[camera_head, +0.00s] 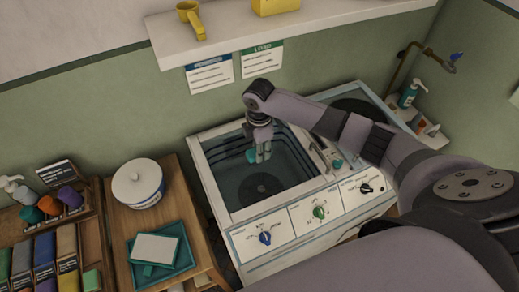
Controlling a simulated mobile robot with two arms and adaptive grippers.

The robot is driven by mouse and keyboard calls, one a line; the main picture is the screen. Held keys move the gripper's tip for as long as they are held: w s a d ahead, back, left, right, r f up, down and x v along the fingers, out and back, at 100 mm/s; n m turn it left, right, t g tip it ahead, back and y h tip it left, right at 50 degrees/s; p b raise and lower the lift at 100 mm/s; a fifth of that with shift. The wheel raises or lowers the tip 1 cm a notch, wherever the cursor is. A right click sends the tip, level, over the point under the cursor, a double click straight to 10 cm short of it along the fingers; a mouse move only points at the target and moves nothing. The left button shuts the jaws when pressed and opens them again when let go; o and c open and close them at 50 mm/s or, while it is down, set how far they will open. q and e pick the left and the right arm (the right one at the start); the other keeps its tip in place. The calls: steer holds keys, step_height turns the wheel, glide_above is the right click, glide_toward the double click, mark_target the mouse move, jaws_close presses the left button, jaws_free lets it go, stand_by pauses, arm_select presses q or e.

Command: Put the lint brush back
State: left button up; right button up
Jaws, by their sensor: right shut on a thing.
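My right gripper (261,151) points down over the open left tub (222,181) of the washing machine. It is shut on a small teal thing (251,156), mostly hidden by the fingers. I cannot tell if this is the lint brush. A teal tray (184,258) lies on the wooden stand at left and holds a flat white piece (157,248) with a teal part at its lower edge. Another small teal item (337,163) sits on the machine's top, right of the tub. My left gripper is not in view.
A white lidded bucket (138,184) stands behind the tray. Shelves with bottles and coloured packets (67,245) are at far left. A wall shelf (290,29) with yellow items hangs above the tub. The control panel (318,212) lines the machine's front.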

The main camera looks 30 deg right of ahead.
steer(key=shift+f, duration=0.9)
steer(key=shift+f, duration=0.15)
steer(key=o, duration=1.2)
steer(key=shift+o, duration=0.2)
step_height(320, 180, up, 12)
steer(key=b, duration=0.2)
steer(key=shift+r, duration=0.2)
